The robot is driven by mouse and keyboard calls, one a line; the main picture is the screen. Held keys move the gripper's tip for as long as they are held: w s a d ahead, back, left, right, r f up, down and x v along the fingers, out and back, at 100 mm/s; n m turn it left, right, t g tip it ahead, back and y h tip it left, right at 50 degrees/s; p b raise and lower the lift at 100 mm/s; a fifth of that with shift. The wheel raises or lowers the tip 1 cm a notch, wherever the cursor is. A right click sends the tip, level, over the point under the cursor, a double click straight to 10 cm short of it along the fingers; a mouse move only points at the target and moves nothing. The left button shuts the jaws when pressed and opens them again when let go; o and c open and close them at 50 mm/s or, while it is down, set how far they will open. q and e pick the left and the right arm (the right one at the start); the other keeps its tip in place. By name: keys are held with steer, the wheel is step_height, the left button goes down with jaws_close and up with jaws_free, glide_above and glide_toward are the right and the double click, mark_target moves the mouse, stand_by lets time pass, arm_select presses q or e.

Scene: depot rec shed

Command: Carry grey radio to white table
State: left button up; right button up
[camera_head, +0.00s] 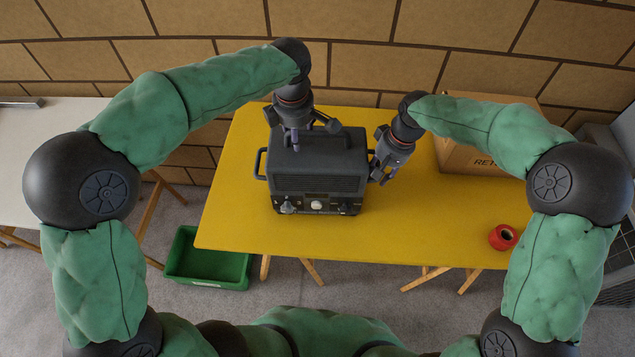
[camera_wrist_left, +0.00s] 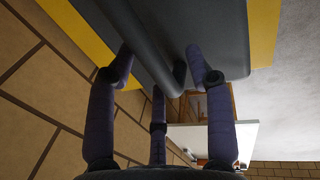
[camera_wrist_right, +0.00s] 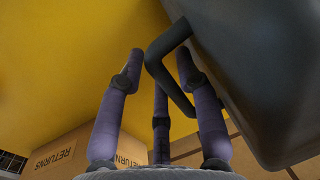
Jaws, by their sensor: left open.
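The grey radio (camera_head: 318,172) stands upright on the yellow table, its knobs toward me and a bar handle on each side. My left gripper (camera_head: 295,148) is open above the radio's top, left of its middle. In the left wrist view the radio's dark body (camera_wrist_left: 215,30) fills the top beyond the spread fingers; contact is unclear. My right gripper (camera_head: 378,178) is at the radio's right side. In the right wrist view its fingers straddle the right handle (camera_wrist_right: 157,50); I cannot tell whether they grip it. The white table (camera_head: 25,150) is at the far left.
The yellow table (camera_head: 235,225) has free room in front and right of the radio. A cardboard box (camera_head: 470,158) stands at its back right, a red roll (camera_head: 503,237) near its front right. A green crate (camera_head: 208,262) sits on the floor between the tables. A brick wall is behind.

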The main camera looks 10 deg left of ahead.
arm_select(q)
steer(key=c, duration=0.7)
arm_select(e)
steer(key=c, duration=0.6)
arm_select(q)
jaws_close()
arm_select(e)
jaws_close()
arm_select(q)
steer(key=shift+w+r, duration=0.1)
steer(key=shift+r, duration=0.2)
arm_select(e)
steer(key=shift+w+r, duration=0.1)
steer(key=shift+r, duration=0.15)
